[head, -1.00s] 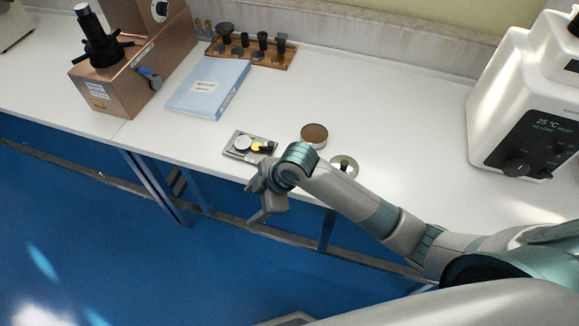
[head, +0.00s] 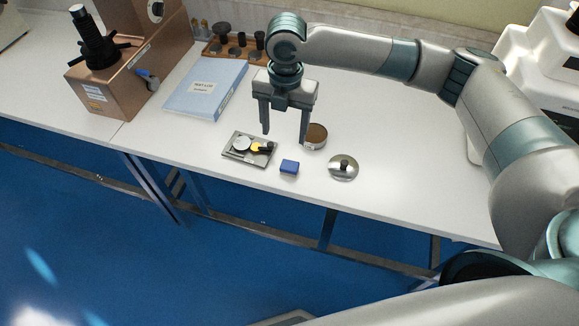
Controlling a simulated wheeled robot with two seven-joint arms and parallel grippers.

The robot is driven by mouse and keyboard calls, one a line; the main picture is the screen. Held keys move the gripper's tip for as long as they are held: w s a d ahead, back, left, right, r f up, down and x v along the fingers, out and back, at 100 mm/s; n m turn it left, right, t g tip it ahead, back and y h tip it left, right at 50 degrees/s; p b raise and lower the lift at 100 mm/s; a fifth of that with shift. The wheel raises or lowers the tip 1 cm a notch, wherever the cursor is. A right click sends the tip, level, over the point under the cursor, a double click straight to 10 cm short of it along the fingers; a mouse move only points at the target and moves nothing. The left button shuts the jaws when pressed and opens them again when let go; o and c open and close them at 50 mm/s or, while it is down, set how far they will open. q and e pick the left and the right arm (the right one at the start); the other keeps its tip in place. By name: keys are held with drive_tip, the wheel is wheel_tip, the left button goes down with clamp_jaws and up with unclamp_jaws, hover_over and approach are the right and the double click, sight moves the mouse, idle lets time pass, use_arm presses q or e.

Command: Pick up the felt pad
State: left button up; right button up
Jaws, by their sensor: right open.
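A small blue block (head: 289,167) lies on the white bench near its front edge. It looks like the felt pad, but its material is too small to make out. My right gripper (head: 285,137) is open and empty, with its fingers pointing down. In the picture its fingertips are just above and behind the blue block, apart from it. The right finger partly covers a round brown-topped dish (head: 317,134). My left gripper is not in view.
A grey tray (head: 231,153) with a pale disc and a yellow-and-black piece lies left of the block. A metal disc with a black knob (head: 343,168) lies right. Behind are a blue binder (head: 205,90), a wooden rack (head: 218,52) and a copper-coloured tester (head: 115,85).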

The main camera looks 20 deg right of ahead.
drive_tip(key=shift+w+d+r, duration=0.1)
drive_tip(key=shift+d+r, duration=0.5)
drive_tip(key=shift+f, duration=0.1)
drive_tip(key=p, duration=0.4)
hover_over(289, 166)
wheel_tip(289, 166, down, 11)
drive_tip(key=shift+r, duration=0.1)
drive_tip(key=shift+f, duration=0.65)
